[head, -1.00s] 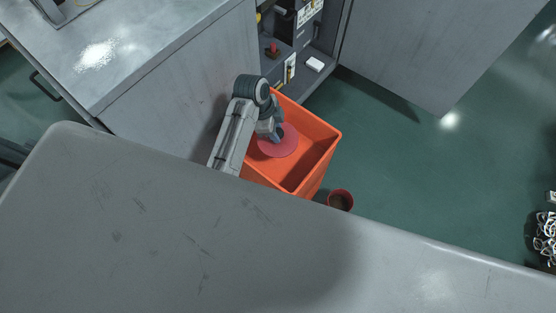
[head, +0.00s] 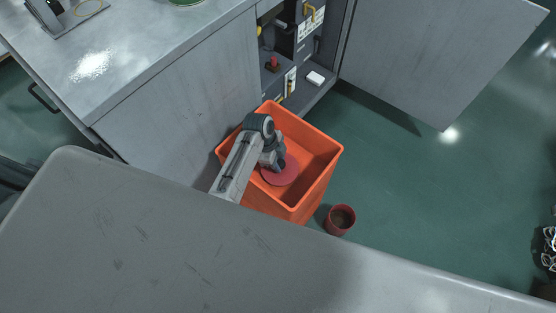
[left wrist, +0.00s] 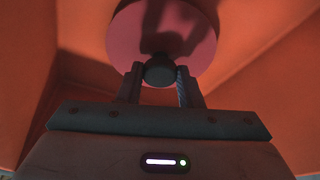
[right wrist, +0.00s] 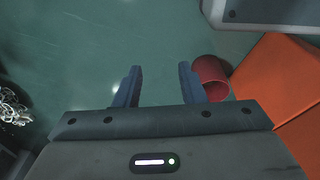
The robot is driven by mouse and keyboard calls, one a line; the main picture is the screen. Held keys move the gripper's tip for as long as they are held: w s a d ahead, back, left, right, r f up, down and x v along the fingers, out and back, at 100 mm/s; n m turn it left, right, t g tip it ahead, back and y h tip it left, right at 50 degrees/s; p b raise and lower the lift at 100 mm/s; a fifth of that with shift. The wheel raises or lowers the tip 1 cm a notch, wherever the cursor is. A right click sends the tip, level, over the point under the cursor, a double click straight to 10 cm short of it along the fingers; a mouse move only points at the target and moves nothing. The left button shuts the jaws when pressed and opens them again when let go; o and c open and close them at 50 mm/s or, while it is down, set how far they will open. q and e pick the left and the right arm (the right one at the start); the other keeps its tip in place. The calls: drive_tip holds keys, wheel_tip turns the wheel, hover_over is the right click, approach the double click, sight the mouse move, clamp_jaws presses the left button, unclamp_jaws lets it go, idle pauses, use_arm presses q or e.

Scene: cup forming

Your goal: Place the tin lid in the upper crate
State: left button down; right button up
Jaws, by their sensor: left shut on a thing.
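The tin lid (head: 288,175) is a flat reddish-pink disc with a dark round knob; it also shows in the left wrist view (left wrist: 195,45). My left gripper (left wrist: 160,72) is shut on the knob. In the head view my left gripper (head: 279,163) reaches down inside the orange crate (head: 325,180), with the lid below it between the crate walls. I cannot tell whether the lid touches the crate floor. Only one crate opening shows. My right gripper (right wrist: 158,80) is open and empty; the crate's orange side (right wrist: 285,80) shows at its right.
A red cup (head: 341,219) with dark contents stands on the green floor right of the crate. An open grey cabinet (head: 300,60) with a door swung right is behind the crate. A grey surface (head: 150,240) fills the foreground. Floor at the right is mostly clear.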

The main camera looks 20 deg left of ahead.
use_arm(q)
drive_tip(key=c, duration=1)
unclamp_jaws()
drive_tip(key=shift+r, duration=0.2)
drive_tip(key=p+v, duration=0.1)
drive_tip(key=v, duration=1)
drive_tip(key=shift+a+r, duration=0.1)
drive_tip(key=shift+r, duration=0.3)
use_arm(e)
drive_tip(key=f, duration=0.2)
drive_tip(key=s+f, duration=0.1)
drive_tip(key=shift+d, duration=0.25)
drive_tip(key=shift+s, duration=0.1)
